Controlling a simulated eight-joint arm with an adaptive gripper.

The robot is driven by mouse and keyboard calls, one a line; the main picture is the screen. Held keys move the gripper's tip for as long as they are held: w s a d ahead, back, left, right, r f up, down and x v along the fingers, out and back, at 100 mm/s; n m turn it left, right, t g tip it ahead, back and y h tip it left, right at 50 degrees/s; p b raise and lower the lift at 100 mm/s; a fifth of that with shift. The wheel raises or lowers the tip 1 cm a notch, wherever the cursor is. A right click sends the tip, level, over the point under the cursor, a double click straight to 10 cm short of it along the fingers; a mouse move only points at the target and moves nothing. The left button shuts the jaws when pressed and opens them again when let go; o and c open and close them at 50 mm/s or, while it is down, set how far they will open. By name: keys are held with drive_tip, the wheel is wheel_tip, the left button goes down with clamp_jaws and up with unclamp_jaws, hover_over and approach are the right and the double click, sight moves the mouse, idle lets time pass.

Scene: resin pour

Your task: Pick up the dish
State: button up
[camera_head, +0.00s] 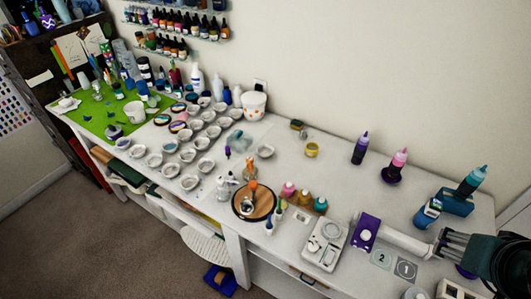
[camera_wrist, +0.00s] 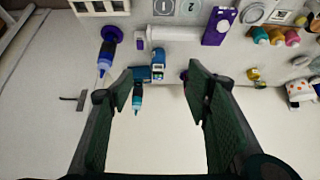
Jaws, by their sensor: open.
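Several small, pale, round dishes (camera_head: 190,182) stand in rows on the left half of the white table in the head view. One pale dish (camera_head: 265,151) stands apart, right of the rows. I cannot tell which one the task means. My gripper (camera_head: 440,243) is at the right end of the table, far from these dishes, with part of it cut off by the frame edge. In the wrist view my gripper (camera_wrist: 160,88) has its two fingers spread, with nothing held between them. No pale dish of the rows is clear in that view.
A round wooden board (camera_head: 262,205) lies mid-table.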

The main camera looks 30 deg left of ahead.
drive_tip(key=shift+o, duration=0.5)
drive_tip(key=o, duration=0.4)
drive_tip(key=shift+c, duration=0.2)
drive_tip(key=shift+w, duration=0.1)
